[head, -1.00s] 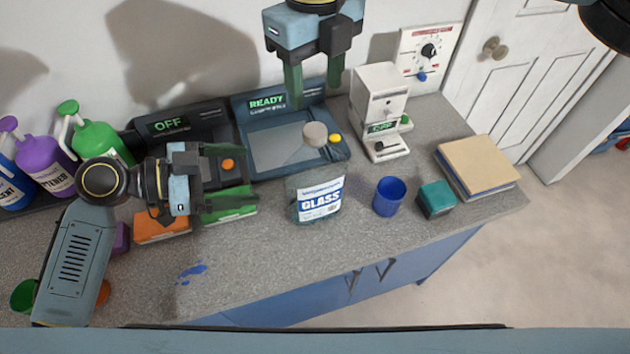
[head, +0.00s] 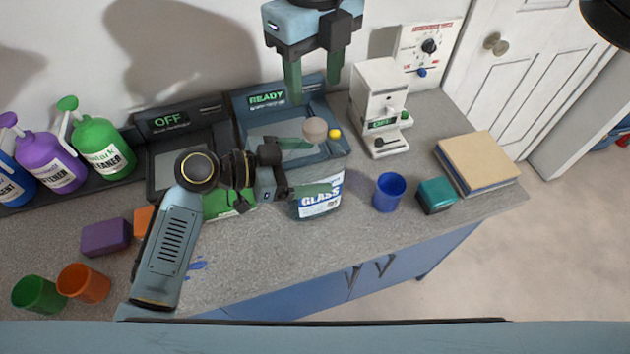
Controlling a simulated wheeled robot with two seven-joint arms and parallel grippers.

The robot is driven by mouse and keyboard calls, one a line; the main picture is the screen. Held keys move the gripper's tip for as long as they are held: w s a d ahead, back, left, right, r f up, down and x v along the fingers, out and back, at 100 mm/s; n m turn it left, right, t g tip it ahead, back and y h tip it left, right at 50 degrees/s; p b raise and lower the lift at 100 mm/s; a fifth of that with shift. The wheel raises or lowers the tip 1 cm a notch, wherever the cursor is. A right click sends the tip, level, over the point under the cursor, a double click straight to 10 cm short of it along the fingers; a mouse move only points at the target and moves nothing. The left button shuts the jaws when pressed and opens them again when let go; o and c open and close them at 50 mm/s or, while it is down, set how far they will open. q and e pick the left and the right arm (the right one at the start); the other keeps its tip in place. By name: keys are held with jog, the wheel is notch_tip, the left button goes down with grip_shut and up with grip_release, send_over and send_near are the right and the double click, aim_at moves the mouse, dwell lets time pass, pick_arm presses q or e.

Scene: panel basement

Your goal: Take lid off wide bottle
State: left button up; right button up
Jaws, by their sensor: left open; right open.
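The wide bottle (head: 321,198) stands on the grey counter, with a blue and white GLASS label on its front. Its beige round lid (head: 315,130) is on its top. My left gripper (head: 303,168) is open at the bottle's left side, one green finger on the far side and one on the near side. Whether the fingers touch the bottle is not clear. My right gripper (head: 313,88) is open and points down above and behind the lid, with nothing between its fingers.
A blue cup (head: 389,192) and a teal block (head: 436,195) stand to the right of the bottle. The READY device (head: 266,98) is behind it, a white machine (head: 379,100) at the back right. A green cup (head: 38,294) and an orange cup (head: 83,284) stand front left.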

aim_at(315, 126)
pick_arm(q)
grip_shut()
pick_arm(e)
jog(key=m, duration=0.5)
jog(key=shift+m, duration=0.3)
jog(key=m, duration=0.3)
jog(key=shift+m, duration=0.4)
jog(key=m, duration=0.8)
jog(key=shift+m, duration=0.4)
jog(key=shift+f, duration=4)
